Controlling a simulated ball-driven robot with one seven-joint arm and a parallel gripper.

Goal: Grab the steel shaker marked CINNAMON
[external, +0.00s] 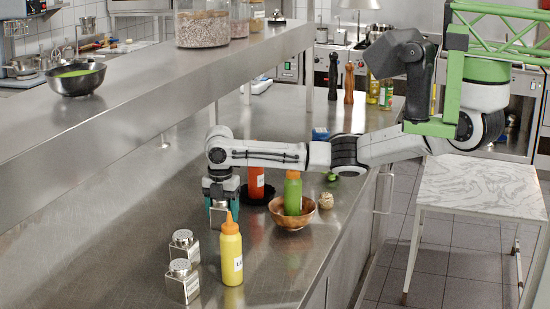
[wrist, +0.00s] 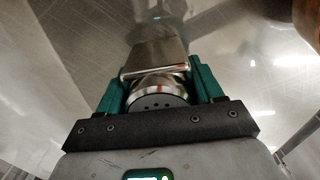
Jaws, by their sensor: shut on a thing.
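My gripper (external: 222,205) points down over the steel counter with its teal fingers around a steel shaker (external: 218,217). In the wrist view, the fingers (wrist: 160,85) are shut on this shaker (wrist: 155,58), and its perforated lid faces the camera. Two more steel shakers stand at the front of the counter: one (external: 184,248) farther back and one (external: 182,284) nearer. Both have pale labels. I cannot read the labels here, so I cannot tell which shaker is marked CINNAMON. The held shaker's label is hidden.
A yellow squeeze bottle (external: 231,257) stands just in front of my gripper. A red bottle (external: 256,184), a wooden bowl (external: 283,219) with a green bottle (external: 292,190), and a beige ball (external: 326,201) are to the right. A steel shelf (external: 140,95) overhangs the counter.

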